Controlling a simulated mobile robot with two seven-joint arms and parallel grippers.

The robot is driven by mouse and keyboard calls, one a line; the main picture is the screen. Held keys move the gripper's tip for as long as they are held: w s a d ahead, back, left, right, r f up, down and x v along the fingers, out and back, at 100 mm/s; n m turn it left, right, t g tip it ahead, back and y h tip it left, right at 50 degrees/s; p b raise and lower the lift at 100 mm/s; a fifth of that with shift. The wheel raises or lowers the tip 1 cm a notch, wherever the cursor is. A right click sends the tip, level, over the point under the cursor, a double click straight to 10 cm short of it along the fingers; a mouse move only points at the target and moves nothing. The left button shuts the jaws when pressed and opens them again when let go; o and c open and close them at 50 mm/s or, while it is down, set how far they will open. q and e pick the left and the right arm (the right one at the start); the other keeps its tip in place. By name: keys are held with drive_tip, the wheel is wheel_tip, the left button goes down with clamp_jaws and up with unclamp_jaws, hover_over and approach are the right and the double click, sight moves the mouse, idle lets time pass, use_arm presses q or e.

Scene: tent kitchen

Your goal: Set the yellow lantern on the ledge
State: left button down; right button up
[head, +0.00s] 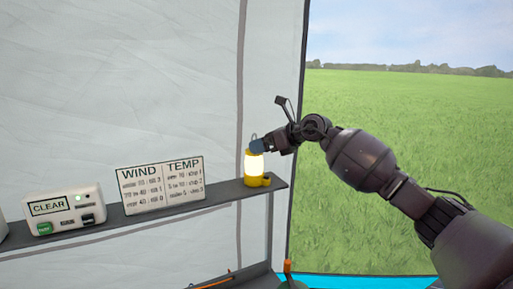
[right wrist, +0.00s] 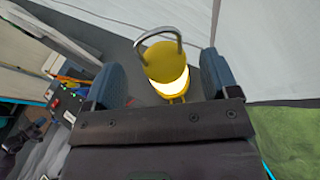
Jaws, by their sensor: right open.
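The yellow lantern (head: 254,170) stands upright and lit at the right end of the grey ledge (head: 225,195). My right gripper (head: 258,146) is at the lantern's top, reaching in from the right. In the right wrist view the lantern (right wrist: 165,66), with its grey handle loop, is between the two blue-grey fingers of my right gripper (right wrist: 166,82). The fingers are open, with a gap visible on each side of the lantern. My left gripper is in neither view.
The tent wall (head: 150,80) is close behind. To the right the tent opens onto grass (head: 430,120).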

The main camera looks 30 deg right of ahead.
drive_tip(key=b+v, duration=0.1)
drive_tip(key=v, duration=0.8)
drive_tip(key=shift+b, duration=0.3)
